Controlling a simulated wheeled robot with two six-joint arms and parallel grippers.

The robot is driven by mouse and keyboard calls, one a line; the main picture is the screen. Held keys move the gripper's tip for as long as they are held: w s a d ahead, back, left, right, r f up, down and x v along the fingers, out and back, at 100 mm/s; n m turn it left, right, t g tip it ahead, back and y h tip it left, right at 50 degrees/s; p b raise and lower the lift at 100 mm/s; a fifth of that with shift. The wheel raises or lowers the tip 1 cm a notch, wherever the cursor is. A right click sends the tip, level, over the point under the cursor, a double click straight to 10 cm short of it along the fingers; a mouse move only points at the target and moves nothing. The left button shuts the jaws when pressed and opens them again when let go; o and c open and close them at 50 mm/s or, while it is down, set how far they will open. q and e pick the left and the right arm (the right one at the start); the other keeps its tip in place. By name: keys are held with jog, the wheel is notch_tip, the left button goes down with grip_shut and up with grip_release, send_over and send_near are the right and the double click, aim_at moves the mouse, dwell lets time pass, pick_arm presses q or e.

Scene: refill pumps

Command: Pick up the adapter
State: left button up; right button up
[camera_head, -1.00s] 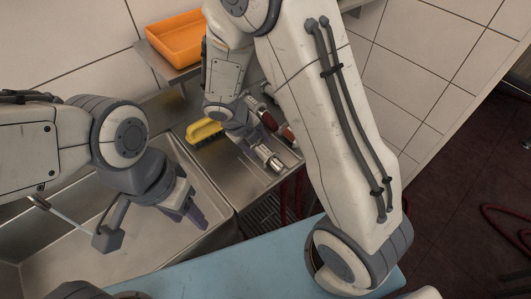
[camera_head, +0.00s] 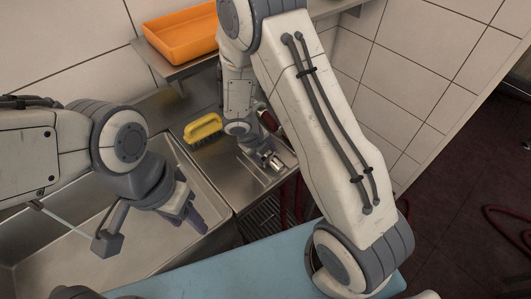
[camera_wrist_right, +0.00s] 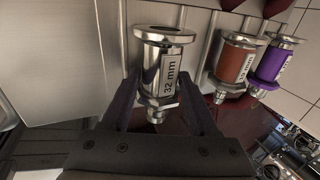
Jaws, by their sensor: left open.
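A shiny metal adapter (camera_wrist_right: 153,72) with a "32 mm" label stands in the right wrist view, with a wide flange at its top. My right gripper (camera_wrist_right: 158,88) has its two dark fingers apart, one on each side of this adapter's lower part. I cannot see firm contact on both sides. In the head view the adapter (camera_head: 271,160) shows partly past the right arm. My left gripper (camera_head: 190,211) is open and empty above the sink.
A brown adapter (camera_wrist_right: 235,62) and a purple adapter (camera_wrist_right: 270,67) stand to the right. A yellow brush (camera_head: 202,128) lies on the steel counter (camera_head: 222,168) beside the sink (camera_head: 75,250). An orange tray (camera_head: 180,36) sits on the shelf behind.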

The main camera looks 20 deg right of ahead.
grip_shut()
jog(key=shift+r, duration=0.1)
